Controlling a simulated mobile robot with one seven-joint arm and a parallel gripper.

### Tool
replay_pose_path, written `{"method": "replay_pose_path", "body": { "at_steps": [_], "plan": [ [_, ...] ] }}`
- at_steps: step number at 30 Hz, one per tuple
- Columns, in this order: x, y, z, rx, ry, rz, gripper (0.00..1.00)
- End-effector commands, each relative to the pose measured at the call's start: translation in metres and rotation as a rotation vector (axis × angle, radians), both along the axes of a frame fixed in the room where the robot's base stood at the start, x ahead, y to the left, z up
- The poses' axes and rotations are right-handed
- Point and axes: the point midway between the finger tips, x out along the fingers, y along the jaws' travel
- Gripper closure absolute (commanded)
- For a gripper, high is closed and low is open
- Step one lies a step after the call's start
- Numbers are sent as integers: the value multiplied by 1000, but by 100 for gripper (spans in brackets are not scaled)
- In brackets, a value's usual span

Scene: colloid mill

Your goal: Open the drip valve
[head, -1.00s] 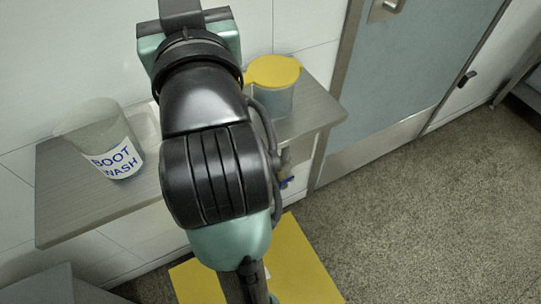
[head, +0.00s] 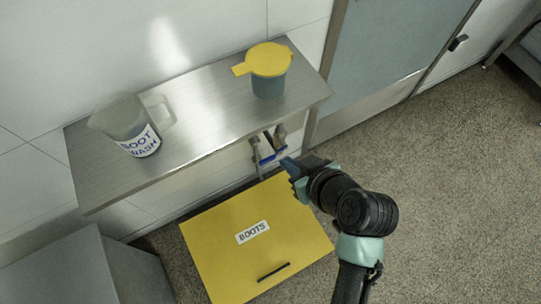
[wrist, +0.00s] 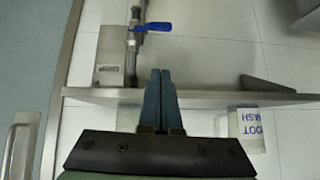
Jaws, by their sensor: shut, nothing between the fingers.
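The drip valve has a blue lever handle (head: 268,158) and sits on metal pipework below the front edge of the wall shelf in the head view. In the wrist view, which looks upside down, the blue handle (wrist: 152,27) lies crosswise on a grey pipe (wrist: 131,55). My gripper (head: 287,163) is just right of the handle in the head view. Its dark blue fingers (wrist: 160,72) are shut and empty, pointing towards the pipework. In the wrist view the tips appear apart from the handle; contact is unclear in the head view.
The metal shelf (head: 205,115) holds a BOOT WASH jug (head: 130,130) and a yellow-lidded container (head: 270,82). A yellow BOOTS box (head: 225,235) stands below. A grey cabinet (head: 85,270) is at lower left and a door (head: 385,45) at right. The floor at right is clear.

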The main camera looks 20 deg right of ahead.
Motion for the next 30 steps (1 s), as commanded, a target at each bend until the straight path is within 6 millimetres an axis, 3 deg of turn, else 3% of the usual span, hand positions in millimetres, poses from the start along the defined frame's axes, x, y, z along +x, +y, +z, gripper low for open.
{"method": "replay_pose_path", "body": {
  "at_steps": [11, 26, 30],
  "plan": [
    [7, 2, -5, 0, -1, 0, 100],
    [72, 18, -71, 1, -1, 1, 100],
    [69, 19, -94, 0, 2, -1, 100]
  ]
}}
